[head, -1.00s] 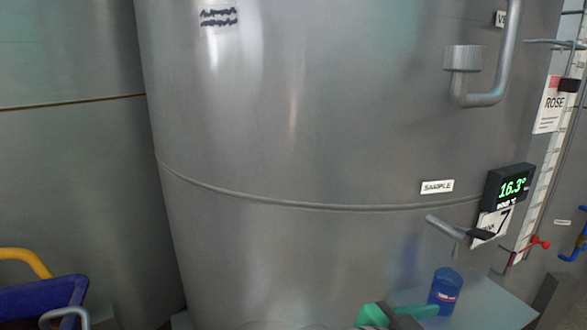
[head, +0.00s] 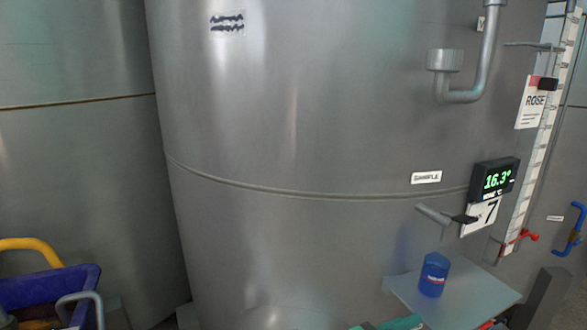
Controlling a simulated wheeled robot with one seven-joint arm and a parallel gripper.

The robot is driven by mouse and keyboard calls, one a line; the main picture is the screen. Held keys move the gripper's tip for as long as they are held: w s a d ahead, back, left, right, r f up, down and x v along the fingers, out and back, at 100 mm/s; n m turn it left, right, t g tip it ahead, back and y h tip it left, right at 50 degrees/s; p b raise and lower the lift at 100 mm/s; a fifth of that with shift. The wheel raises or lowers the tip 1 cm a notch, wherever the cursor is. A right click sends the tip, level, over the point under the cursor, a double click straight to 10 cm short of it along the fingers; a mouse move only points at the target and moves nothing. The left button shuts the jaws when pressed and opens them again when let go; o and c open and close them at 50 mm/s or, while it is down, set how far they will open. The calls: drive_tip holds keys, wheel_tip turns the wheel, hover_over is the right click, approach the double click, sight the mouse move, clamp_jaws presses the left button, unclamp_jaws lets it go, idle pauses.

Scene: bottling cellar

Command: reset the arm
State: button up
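Of my arm, only green and teal pieces (head: 402,323) show at the bottom edge of the head view, just left of the small shelf. They look like part of my arm or gripper, cut off by the frame. The fingertips cannot be made out, so I cannot tell whether the gripper is open or shut or holds anything.
A large steel tank (head: 310,130) fills the middle. Its sample tap (head: 435,215) juts out above a small shelf (head: 465,293) bearing a blue container (head: 433,275). A temperature display (head: 494,180) reads 16.3°. A blue bin (head: 45,288) stands at lower left.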

drive_tip(key=w+a+f+n+t+y, duration=0.1)
drive_tip(key=a+f+n+t+y, duration=0.15)
drive_tip(key=f, duration=0.35)
drive_tip(key=w+a+f+n+t+y, duration=0.1)
drive_tip(key=a+f+n+t, duration=0.1)
drive_tip(key=a+f+n, duration=0.35)
drive_tip(key=s+a+f+n+t+y, duration=0.1)
drive_tip(key=s+a+f+n+y, duration=0.2)
drive_tip(key=f, duration=0.4)
drive_tip(key=s+a+f+t+y, duration=0.2)
drive_tip(key=s+a+f, duration=0.15)
drive_tip(key=f, duration=0.35)
drive_tip(key=s+a+f+n+y, duration=0.1)
drive_tip(key=s+a+f+y, duration=0.35)
drive_tip(key=s+a, duration=0.4)
drive_tip(key=s+a+m, duration=0.1)
drive_tip(key=s, duration=1.3)
drive_tip(key=shift+s+r+m+y, duration=0.3)
drive_tip(key=shift+r+y, duration=0.1)
drive_tip(key=shift+t, duration=0.25)
